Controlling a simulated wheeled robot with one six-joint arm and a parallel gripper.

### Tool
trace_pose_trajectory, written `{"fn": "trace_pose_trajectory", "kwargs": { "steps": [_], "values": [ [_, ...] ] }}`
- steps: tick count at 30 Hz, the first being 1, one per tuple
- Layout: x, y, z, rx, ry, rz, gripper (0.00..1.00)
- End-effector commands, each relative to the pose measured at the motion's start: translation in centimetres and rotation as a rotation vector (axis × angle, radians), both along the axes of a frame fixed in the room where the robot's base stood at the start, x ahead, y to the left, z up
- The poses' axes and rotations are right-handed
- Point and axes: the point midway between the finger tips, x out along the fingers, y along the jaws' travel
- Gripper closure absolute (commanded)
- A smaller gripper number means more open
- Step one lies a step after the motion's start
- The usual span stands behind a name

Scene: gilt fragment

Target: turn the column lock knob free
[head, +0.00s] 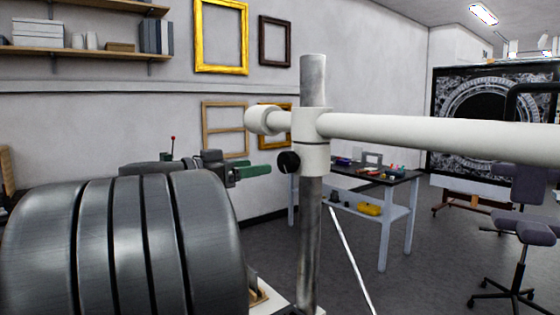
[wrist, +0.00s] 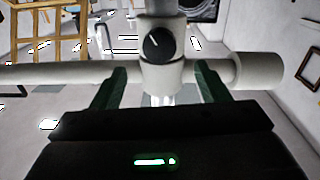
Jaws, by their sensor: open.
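The column lock knob (head: 288,161) is a small black round knob on the white collar (head: 312,150) around the upright metal column (head: 309,240). In the wrist view the knob (wrist: 157,44) faces the camera with a pale mark on its face. My gripper (head: 258,171) has green fingers and reaches toward the knob from the left, a short way off. In the wrist view my gripper (wrist: 160,82) is open, one finger on each side of the collar. The knob lies between and beyond the fingertips, and nothing is held.
A white horizontal boom (head: 440,130) runs from the collar to the right, with a rounded end (head: 262,121) on the left. A workbench (head: 375,185) with tools stands behind the column. An office chair (head: 525,230) is at the right. Open floor lies between them.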

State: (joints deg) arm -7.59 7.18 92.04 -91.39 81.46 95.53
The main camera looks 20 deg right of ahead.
Motion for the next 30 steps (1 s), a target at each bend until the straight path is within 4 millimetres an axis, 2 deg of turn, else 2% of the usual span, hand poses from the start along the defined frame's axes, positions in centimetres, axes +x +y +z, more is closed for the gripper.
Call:
{"fn": "trace_pose_trajectory", "kwargs": {
  "steps": [9, 15, 21, 29, 30],
  "values": [
    [1.4, -5.1, 0.2, -0.001, 0.002, -0.004, 0.32],
    [2.0, -7.3, 0.1, -0.001, 0.002, -0.003, 0.32],
    [2.3, -8.2, 0.0, 0.0, 0.001, -0.001, 0.32],
    [2.4, -8.2, 0.0, 0.0, 0.001, 0.001, 0.32],
    [2.4, -8.2, 0.0, 0.0, 0.001, 0.001, 0.38]
  ]
}}
